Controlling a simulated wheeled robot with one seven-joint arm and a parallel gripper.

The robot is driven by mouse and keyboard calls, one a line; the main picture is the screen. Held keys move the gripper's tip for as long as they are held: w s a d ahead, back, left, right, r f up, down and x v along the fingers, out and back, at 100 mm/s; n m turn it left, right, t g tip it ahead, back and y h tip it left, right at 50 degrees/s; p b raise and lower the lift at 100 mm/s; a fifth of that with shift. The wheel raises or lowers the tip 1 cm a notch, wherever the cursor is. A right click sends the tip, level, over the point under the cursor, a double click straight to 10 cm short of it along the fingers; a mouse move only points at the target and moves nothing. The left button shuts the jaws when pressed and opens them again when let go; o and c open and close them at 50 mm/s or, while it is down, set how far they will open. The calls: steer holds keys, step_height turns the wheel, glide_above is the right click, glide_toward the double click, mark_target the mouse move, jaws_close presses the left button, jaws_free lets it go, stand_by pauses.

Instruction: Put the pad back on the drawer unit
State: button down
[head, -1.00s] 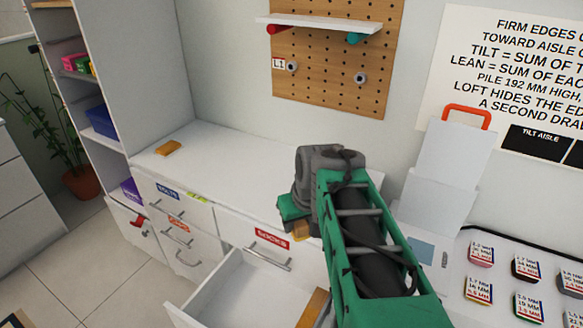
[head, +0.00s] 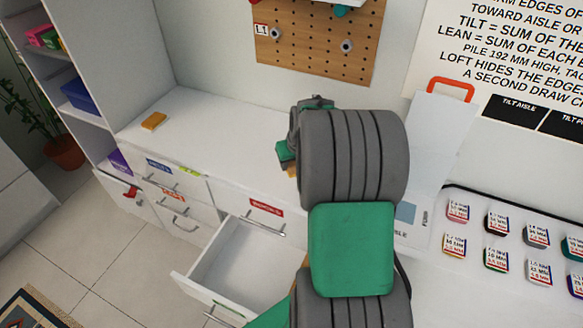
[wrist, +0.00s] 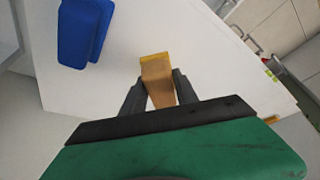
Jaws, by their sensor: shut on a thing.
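My gripper (wrist: 157,82) is shut on a tan block with a yellow end, likely the pad (wrist: 160,90), in the wrist view. In the head view, my arm hides most of the gripper, and only a small tan bit of the pad (head: 292,171) shows below its green body. The pad is over the white top; I cannot tell whether it touches. The white drawer unit (head: 215,130) has a bare stretch of top left of my gripper. A similar orange-yellow block (head: 153,121) lies flat at its far left.
A drawer (head: 235,262) stands pulled out at the front and looks empty. Blue objects (wrist: 82,32) lie beyond the gripper in the wrist view. A pegboard (head: 320,45) is on the wall. Several small labelled blocks (head: 495,222) and a white stand with an orange handle (head: 438,88) are at right.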

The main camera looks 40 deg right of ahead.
steer(key=x, duration=0.3)
steer(key=shift+s+f+p, duration=0.25)
steer(key=shift+f+p, duration=0.1)
steer(key=shift+f, duration=0.1)
steer(key=shift+a+f, duration=0.1)
steer(key=shift+f, duration=0.1)
steer(key=c, duration=0.9)
jaws_free()
steer(key=shift+c, duration=0.2)
steer(key=shift+r, duration=0.1)
steer(key=shift+r, duration=0.25)
steer(key=b+v, duration=0.1)
steer(key=v, duration=1)
steer(key=s+a+r+n, duration=0.1)
steer(key=s+a, duration=0.2)
steer(key=a, duration=0.4)
steer(key=s+a+r+n, duration=0.1)
steer(key=s+a, duration=0.3)
steer(key=a, duration=0.4)
steer(key=s+a+r+n+g+y, duration=0.1)
steer(key=s+a, duration=0.3)
steer(key=a, duration=0.4)
steer(key=shift+r, duration=0.25)
